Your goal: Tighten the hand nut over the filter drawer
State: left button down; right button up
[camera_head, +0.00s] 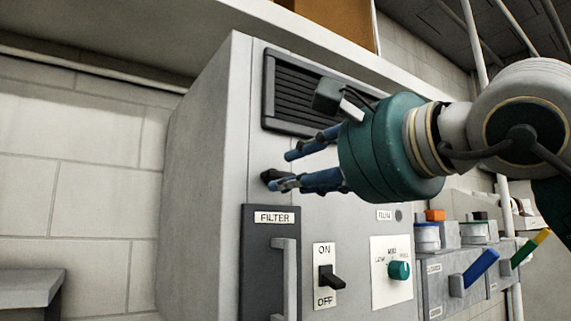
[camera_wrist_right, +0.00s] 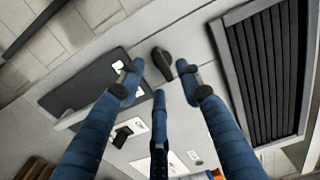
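The hand nut (camera_head: 269,175) is a small black knob on the grey cabinet front, just above the dark filter drawer (camera_head: 257,262) with its FILTER label and upright handle. In the right wrist view the nut (camera_wrist_right: 162,62) lies just beyond the fingertips, between the two outer ones. My right gripper (camera_head: 286,170) has blue fingers and reaches in from the right. It is open, with the fingers spread and nothing held. In the wrist view the right gripper (camera_wrist_right: 159,82) shows three separate fingers. Whether a fingertip touches the nut I cannot tell. My left gripper is not in view.
A louvred vent (camera_head: 300,95) is above the nut. An ON/OFF switch (camera_head: 328,278) and a green dial (camera_head: 399,270) are below the hand. Grey boxes with blue (camera_head: 481,267) and yellow-green levers stand at right. A block wall (camera_head: 80,180) is at left.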

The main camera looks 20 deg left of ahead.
aim_at(277, 176)
jog(key=shift+p+x, duration=0.45)
jog(key=shift+x, duration=0.8)
jog(key=shift+w+a, duration=0.25)
jog(key=shift+a, duration=0.1)
grip_shut()
